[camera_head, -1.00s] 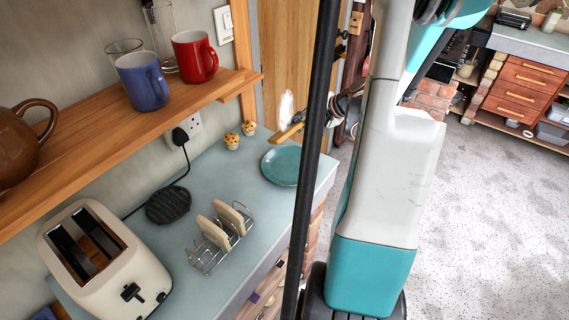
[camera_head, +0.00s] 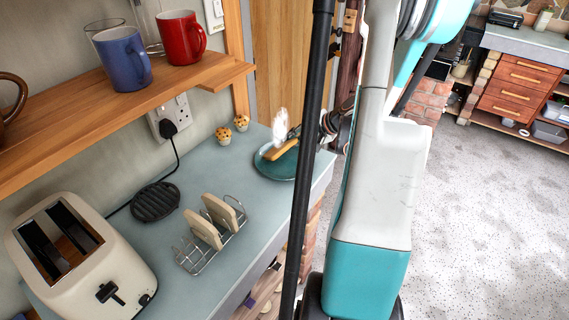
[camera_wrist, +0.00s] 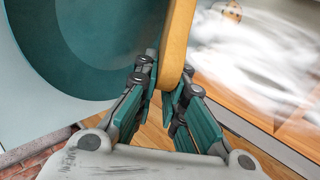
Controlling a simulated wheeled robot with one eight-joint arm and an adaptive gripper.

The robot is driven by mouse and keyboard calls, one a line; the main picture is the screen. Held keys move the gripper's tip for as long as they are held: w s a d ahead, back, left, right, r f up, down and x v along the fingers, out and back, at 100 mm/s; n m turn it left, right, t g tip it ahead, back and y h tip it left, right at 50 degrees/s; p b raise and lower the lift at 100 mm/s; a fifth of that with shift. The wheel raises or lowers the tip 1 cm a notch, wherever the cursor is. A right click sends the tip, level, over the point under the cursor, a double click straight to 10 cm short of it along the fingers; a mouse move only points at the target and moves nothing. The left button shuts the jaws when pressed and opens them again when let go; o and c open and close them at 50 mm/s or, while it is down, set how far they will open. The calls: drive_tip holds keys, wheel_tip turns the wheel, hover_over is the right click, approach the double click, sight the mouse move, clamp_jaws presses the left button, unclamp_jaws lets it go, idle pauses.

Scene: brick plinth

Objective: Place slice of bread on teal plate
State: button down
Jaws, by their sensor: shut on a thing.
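My gripper (camera_wrist: 166,98) is shut on a slice of bread (camera_wrist: 178,42), held by its near end with its crust edge showing in the wrist view. In the head view the held slice (camera_head: 281,150) is just above the teal plate (camera_head: 268,172), over its far right part. I cannot tell whether it touches the plate. The plate also fills the upper left of the wrist view (camera_wrist: 32,68). In the head view my gripper is partly hidden behind a dark pole.
A wire toast rack (camera_head: 190,262) with two bread slices (camera_head: 215,222) stands on the blue-grey counter (camera_head: 165,282). A cream toaster (camera_head: 85,260), a dark round trivet (camera_head: 155,201) and two muffins (camera_head: 232,130) are nearby. A blurred white patch (camera_head: 280,124) shows beside the held slice.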

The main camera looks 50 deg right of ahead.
drive_tip(key=shift+f, duration=0.15)
drive_tip(key=c, duration=1.8)
unclamp_jaws()
drive_tip(key=shift+p+v, duration=1.55)
drive_tip(key=shift+v, duration=2.45)
drive_tip(key=r+p, duration=0.1)
drive_tip(key=r, duration=0.1)
drive_tip(key=s+r+p, duration=0.1)
drive_tip(key=r+p, duration=0.1)
drive_tip(key=r, duration=0.1)
drive_tip(key=s+r+p, duration=0.1)
drive_tip(key=r+p, duration=0.1)
drive_tip(key=r, duration=0.1)
drive_tip(key=shift+s+d, duration=0.15)
